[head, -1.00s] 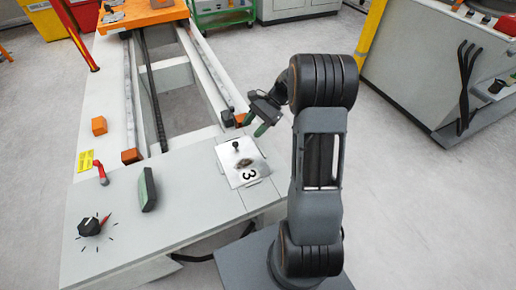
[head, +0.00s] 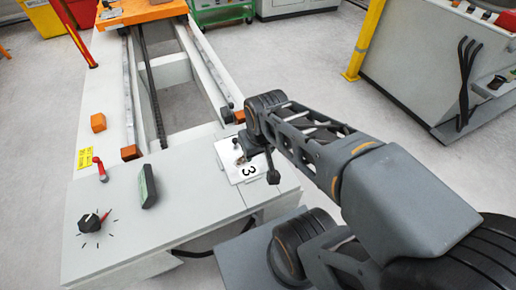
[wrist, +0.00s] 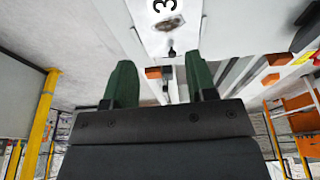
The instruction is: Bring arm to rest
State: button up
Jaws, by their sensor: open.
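My gripper shows in the wrist view (wrist: 162,85) with two green fingers spread apart and nothing between them. In the head view my arm reaches in from the lower right, and its wrist end hangs over the plate marked 3; the fingers are hard to make out there. The plate (head: 249,173) is a light metal panel on the grey bench top, partly hidden by my wrist. In the wrist view the plate (wrist: 147,22) lies beyond the fingertips, with a small black knob (wrist: 172,52) on it.
An orange carriage (head: 140,15) sits at the far end of the rails. A grey cabinet (head: 420,80) stands right; floor lies between.

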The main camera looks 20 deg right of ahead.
jog(key=shift+r, duration=0.1)
jog(key=s+a+r+m+g+y+p, duration=0.1)
jog(key=s+a+r+g+p, duration=0.15)
jog(key=r+p, duration=0.6)
jog(key=s+a+r+m+g+y+p, duration=0.1)
jog(key=s+a+r+y+p, duration=0.15)
jog(key=r+p, duration=0.6)
jog(key=w+d+r+n+t+h+p, duration=0.2)
jog(key=w+d+r+t+h+p, duration=0.1)
jog(key=r+p, duration=0.3)
jog(key=shift+w+d+r+t, duration=0.65)
jog(key=shift+w+d+r, duration=0.1)
jog(key=shift+w, duration=0.15)
